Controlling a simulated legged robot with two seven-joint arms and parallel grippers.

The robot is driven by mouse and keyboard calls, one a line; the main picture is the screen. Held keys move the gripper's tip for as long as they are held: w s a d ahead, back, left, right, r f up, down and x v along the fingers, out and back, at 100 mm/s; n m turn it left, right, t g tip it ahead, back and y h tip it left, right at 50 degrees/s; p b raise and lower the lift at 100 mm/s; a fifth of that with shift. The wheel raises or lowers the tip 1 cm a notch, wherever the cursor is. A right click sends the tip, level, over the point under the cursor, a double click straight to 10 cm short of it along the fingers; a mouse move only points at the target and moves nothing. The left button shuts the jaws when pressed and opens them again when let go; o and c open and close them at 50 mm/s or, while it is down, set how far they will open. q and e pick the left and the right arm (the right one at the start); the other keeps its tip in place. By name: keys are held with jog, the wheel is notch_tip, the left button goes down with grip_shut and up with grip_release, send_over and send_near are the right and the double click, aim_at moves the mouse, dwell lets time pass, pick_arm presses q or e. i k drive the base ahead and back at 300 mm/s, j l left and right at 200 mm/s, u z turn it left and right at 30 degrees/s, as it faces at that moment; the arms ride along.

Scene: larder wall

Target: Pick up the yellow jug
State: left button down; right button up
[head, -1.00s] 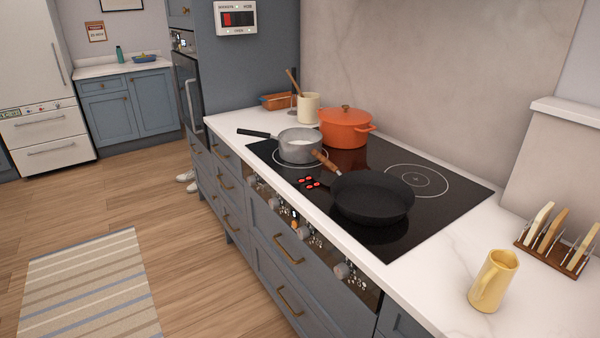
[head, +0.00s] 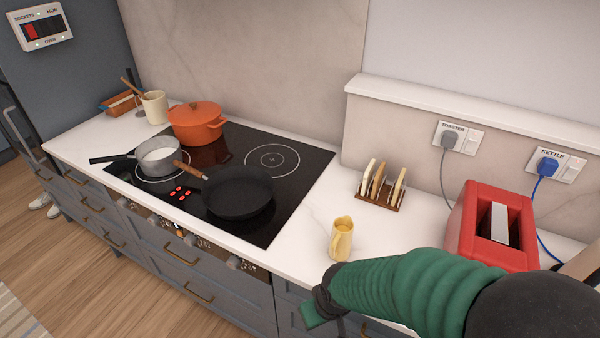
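The yellow jug (head: 342,241) stands upright on the white counter, right of the hob and in front of the toast rack. My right arm, green and ribbed, comes in from the right edge. My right gripper (head: 316,312) is at the front edge of the counter, nearer to me than the jug and a little to its left in the picture. It appears apart from the jug. Its fingers do not show clearly enough to tell open from shut. My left gripper is out of view.
A black frying pan (head: 238,192), a grey saucepan (head: 158,157) and an orange pot (head: 196,124) stand on the black hob (head: 296,165). A toast rack (head: 380,197) is behind the jug. A red toaster (head: 488,228) stands right, partly behind my arm.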

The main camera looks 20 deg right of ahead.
aim_at(343, 226)
jog(key=z, duration=1.1)
